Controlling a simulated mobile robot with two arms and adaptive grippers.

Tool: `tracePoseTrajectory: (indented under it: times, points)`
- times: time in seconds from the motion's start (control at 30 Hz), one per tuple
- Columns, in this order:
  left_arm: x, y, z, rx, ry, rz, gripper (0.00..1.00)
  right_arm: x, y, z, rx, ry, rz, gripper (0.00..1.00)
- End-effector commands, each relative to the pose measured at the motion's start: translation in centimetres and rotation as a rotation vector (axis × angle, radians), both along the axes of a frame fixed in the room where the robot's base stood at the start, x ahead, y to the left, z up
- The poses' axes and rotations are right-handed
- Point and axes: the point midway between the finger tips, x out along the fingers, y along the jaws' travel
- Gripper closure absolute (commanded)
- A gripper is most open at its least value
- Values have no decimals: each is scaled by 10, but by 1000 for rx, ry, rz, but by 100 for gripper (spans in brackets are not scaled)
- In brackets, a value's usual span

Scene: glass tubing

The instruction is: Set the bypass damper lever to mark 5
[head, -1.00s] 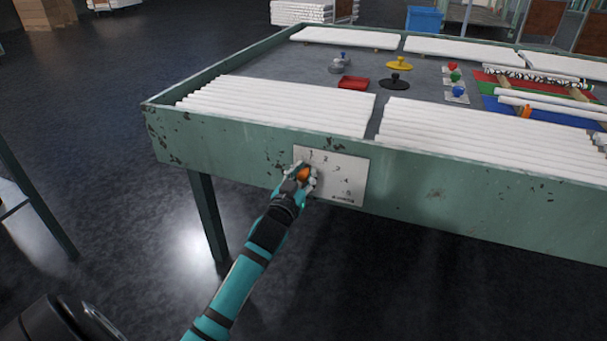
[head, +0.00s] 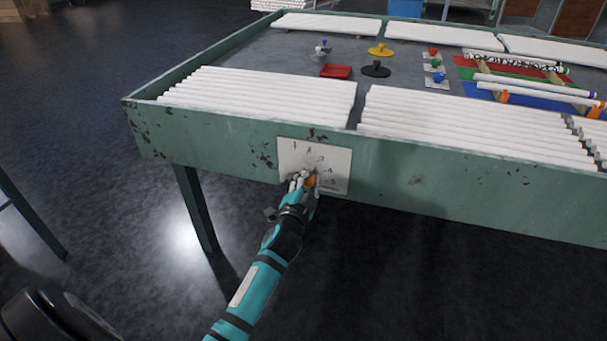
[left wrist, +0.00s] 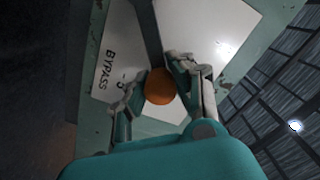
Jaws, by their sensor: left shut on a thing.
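The bypass damper plate (head: 340,160) is a white panel on the green front side of the table, with numbered marks. The lever's orange knob (head: 311,181) is low on the plate, just left of the marks 4 and 5. In the left wrist view the orange knob (left wrist: 160,87) sits between the fingers, with the dark lever bar (left wrist: 147,35) behind it. The printed 5 and the word BYPASS show beside it. My left gripper (head: 304,182) is shut on the knob. The exact mark the lever points to is partly hidden. My right gripper is out of view.
The table top (head: 290,62) carries white tubes in several stacks, a red tray (head: 336,72), and yellow (head: 381,50) and black (head: 375,69) round pieces. A green table leg (head: 196,208) stands left of my arm. The floor in front is clear.

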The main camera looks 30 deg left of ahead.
Motion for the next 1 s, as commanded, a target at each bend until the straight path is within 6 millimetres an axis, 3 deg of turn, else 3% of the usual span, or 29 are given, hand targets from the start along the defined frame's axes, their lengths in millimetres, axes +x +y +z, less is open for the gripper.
tracePoseTrajectory:
  times: [0.6, 0.8, 1.0]
  points:
    - [4, -16, -37, 458, 110, -4, 100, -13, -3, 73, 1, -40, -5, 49]
    - [4, -17, -42, 522, 127, -4, 100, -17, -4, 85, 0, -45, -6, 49]
    - [4, -17, -44, 547, 133, -4, 100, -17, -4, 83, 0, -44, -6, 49]
